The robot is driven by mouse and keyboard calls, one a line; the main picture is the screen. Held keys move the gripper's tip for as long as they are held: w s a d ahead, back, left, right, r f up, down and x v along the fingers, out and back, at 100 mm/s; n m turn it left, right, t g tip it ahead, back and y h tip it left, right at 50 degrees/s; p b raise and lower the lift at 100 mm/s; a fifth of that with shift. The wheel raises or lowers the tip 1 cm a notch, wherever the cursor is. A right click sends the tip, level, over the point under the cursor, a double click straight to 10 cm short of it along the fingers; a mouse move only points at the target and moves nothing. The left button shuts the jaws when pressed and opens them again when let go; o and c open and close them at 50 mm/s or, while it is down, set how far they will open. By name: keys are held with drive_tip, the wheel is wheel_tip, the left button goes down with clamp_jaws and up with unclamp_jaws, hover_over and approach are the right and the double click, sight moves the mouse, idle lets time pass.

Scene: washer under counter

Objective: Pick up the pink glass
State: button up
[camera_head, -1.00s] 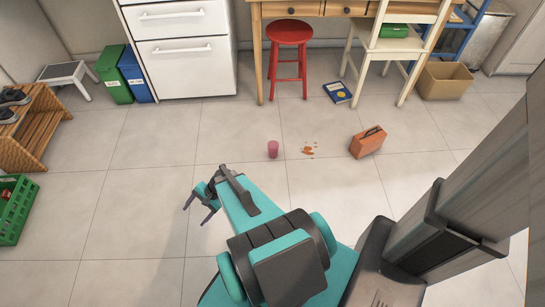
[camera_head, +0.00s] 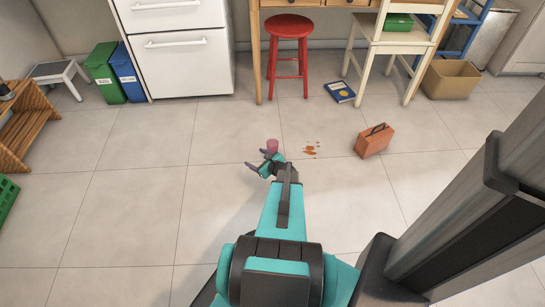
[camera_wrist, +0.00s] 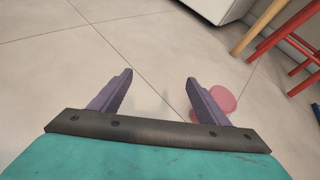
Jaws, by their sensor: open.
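The pink glass (camera_head: 272,145) stands on the tiled floor in the head view, just beyond my gripper (camera_head: 258,159). My gripper is open and empty, its fingers low over the floor, and it partly covers the glass's lower part. In the wrist view the pink glass (camera_wrist: 223,98) shows just right of the right finger, partly hidden behind it. The space between the two fingertips (camera_wrist: 158,75) holds only bare floor there. I cannot tell whether the right finger touches the glass.
An orange-brown spill (camera_head: 311,150) lies right of the glass, and a brown toolbox-like case (camera_head: 374,140) farther right. A red stool (camera_head: 288,28), a blue book (camera_head: 339,92) and a white drawer unit (camera_head: 185,60) stand or lie beyond. Floor left of my gripper is clear.

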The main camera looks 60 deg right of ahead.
sight(275, 150)
drive_tip(key=s+d+f+m+g+h+b, duration=0.1)
drive_tip(key=s+d+m, duration=0.4)
drive_tip(key=d, duration=0.5)
drive_tip(key=s+f+h+b, duration=0.1)
drive_tip(key=s+h, duration=0.1)
drive_tip(key=shift+s+f, duration=0.35)
drive_tip(key=shift+s, duration=0.05)
drive_tip(key=shift+w+f, duration=0.1)
drive_tip(key=shift+w, duration=0.05)
drive_tip(key=b+x, duration=0.2)
drive_tip(key=x, duration=0.5)
drive_tip(key=shift+w+d+f, duration=0.1)
drive_tip(key=shift+w+d+f+b, duration=0.1)
drive_tip(key=shift+w+d+b, duration=0.2)
drive_tip(key=shift+w, duration=0.1)
